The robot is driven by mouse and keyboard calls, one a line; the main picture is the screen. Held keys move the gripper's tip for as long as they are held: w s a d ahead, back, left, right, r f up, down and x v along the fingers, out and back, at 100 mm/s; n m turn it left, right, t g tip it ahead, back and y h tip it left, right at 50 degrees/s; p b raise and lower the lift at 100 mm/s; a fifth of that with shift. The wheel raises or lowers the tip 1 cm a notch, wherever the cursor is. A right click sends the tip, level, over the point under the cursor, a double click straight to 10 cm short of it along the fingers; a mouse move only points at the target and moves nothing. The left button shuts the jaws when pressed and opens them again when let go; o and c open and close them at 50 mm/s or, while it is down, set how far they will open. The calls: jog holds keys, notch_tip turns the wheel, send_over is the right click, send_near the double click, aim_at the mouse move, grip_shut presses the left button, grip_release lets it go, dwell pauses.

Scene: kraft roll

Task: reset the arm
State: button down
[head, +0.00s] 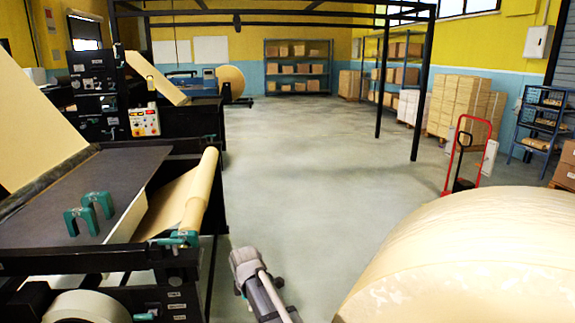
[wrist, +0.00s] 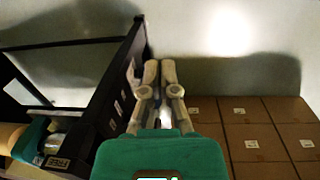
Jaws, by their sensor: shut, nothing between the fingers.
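My gripper (wrist: 160,72) shows in the middle of the wrist view, behind its teal housing. Its two pale fingers are together at the tips with nothing between them. It is over pale floor, between a black machine frame on the left and cardboard boxes on the right, touching neither as far as I can see. In the head view, a grey part of my arm (head: 262,288) shows low in the middle, beside the machine. The fingers cannot be made out there.
The black machine (head: 120,250) with a kraft web stands at left, two teal clamps (head: 90,210) on its table. A large kraft roll (head: 480,265) fills the lower right. Cardboard boxes (wrist: 250,135) lie right in the wrist view.

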jog(key=s+d+r+m+p, duration=0.1)
jog(key=s+d+m, duration=0.3)
jog(key=d, duration=0.5)
jog(key=s+d+r+m+p, duration=0.1)
jog(key=s+d+m, duration=0.4)
jog(key=d+m, duration=0.4)
jog(key=s+d+r+m+g+p, duration=0.1)
jog(key=s+d+m, duration=0.4)
jog(key=d, duration=0.5)
jog(key=shift+s+r+m+p, duration=0.25)
jog(key=shift+r+m, duration=0.2)
jog(key=shift+m, duration=0.25)
jog(key=shift+w+d, duration=0.1)
